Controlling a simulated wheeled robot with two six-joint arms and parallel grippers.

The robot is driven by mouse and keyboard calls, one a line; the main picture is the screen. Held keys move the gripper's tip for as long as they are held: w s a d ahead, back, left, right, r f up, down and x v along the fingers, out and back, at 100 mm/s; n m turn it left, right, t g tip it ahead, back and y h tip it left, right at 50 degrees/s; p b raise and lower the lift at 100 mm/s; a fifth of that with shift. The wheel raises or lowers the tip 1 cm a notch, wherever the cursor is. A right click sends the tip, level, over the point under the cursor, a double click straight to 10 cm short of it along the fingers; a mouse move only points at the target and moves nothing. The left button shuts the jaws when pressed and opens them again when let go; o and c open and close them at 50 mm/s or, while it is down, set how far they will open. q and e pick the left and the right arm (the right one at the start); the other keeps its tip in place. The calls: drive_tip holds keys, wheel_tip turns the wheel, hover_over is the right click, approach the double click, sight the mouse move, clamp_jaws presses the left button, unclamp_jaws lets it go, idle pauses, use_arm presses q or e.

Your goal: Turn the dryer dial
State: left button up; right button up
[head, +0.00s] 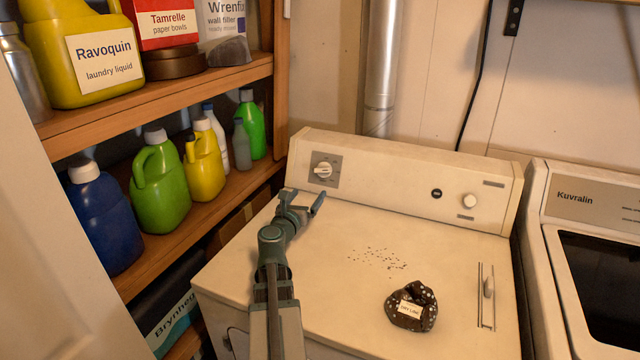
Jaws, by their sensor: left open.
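The white dryer (330,270) stands in the middle of the head view. At the left of its raised control panel (395,172) is a white dial (322,171) on a grey square plate with marks around it. A second, plain round white knob (470,201) sits at the panel's right. My left gripper (304,199) is open and empty, just in front of and below the grey-plated dial in the picture. A gap shows between its fingers and the dial. My right gripper is not in view.
A dark spotted cloth pouch (411,307) with a label lies on the dryer top, near dark crumbs (378,259). Wooden shelves (160,92) with bottles stand close at left. Another machine marked Kuvralin (575,198) stands at right. A metal duct (381,65) rises behind.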

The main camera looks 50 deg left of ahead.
sight(321, 172)
use_arm(q)
drive_tip(key=shift+s+a+r+n, duration=0.15)
drive_tip(key=shift+s+a+n, duration=0.1)
drive_tip(key=shift+n, duration=0.35)
drive_tip(key=x, duration=1.4)
drive_tip(key=shift+r, duration=0.2)
drive_tip(key=shift+s, duration=0.1)
drive_tip(key=c, duration=1.4)
drive_tip(key=shift+o, duration=0.2)
